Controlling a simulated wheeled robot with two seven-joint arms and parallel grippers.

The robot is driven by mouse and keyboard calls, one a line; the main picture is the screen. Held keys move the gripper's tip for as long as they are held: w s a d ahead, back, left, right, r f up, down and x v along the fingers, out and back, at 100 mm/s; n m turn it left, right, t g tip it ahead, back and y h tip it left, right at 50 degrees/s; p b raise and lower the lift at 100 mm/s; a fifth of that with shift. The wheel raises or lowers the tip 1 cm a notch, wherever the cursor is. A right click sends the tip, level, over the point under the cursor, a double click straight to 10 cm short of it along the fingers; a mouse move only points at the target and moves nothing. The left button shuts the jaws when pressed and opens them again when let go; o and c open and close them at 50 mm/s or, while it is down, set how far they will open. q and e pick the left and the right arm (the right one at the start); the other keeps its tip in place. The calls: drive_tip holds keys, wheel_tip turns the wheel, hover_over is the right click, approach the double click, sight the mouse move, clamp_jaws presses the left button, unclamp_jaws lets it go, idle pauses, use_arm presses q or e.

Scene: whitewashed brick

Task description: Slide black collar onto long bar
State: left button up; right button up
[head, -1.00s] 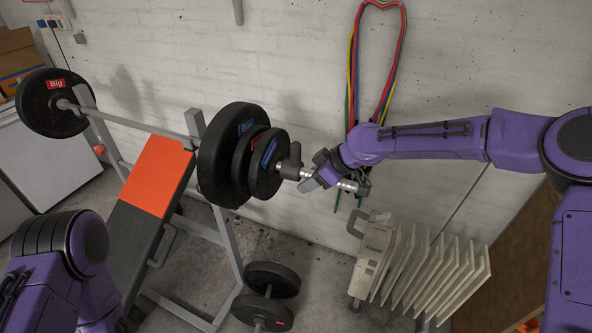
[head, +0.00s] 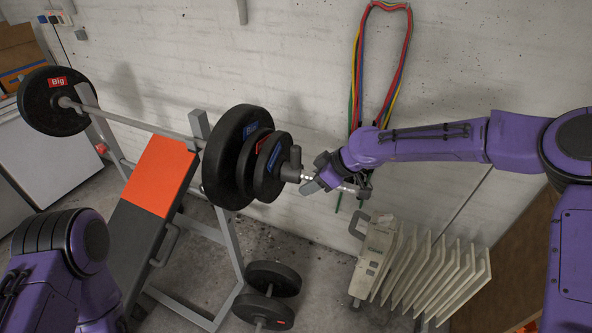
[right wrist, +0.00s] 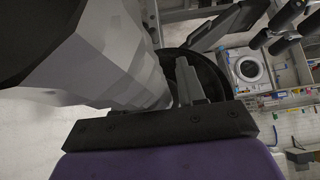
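The long bar (head: 150,126) lies on the bench rack, with black weight plates (head: 232,155) stacked towards its right end. A dark collar (head: 296,158) with an upright knob sits around the bar, just outside the outermost plate. My right gripper (head: 322,180) is at the bar's outer end, just right of the collar; its fingers overlap the bar. I cannot tell whether they grip anything. In the right wrist view a large grey faceted shape and a dark disc fill much of the picture, hiding any contact. My left gripper is outside the head view.
An orange and black bench (head: 160,178) stands under the bar. A dumbbell (head: 271,280) stands on the floor by it. A cream radiator (head: 425,268) is below my right arm. Coloured bands (head: 354,80) hang on the white wall behind.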

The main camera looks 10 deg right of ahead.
drive_tip(key=r+p, duration=0.2)
drive_tip(key=r, duration=0.1)
drive_tip(key=r+p, duration=0.5)
drive_tip(key=r, duration=0.1)
drive_tip(key=shift+w+d+r, duration=0.1)
drive_tip(key=shift+d+r, duration=0.1)
drive_tip(key=shift+d, duration=0.05)
drive_tip(key=shift+f, duration=0.1)
drive_tip(key=shift+a, duration=0.1)
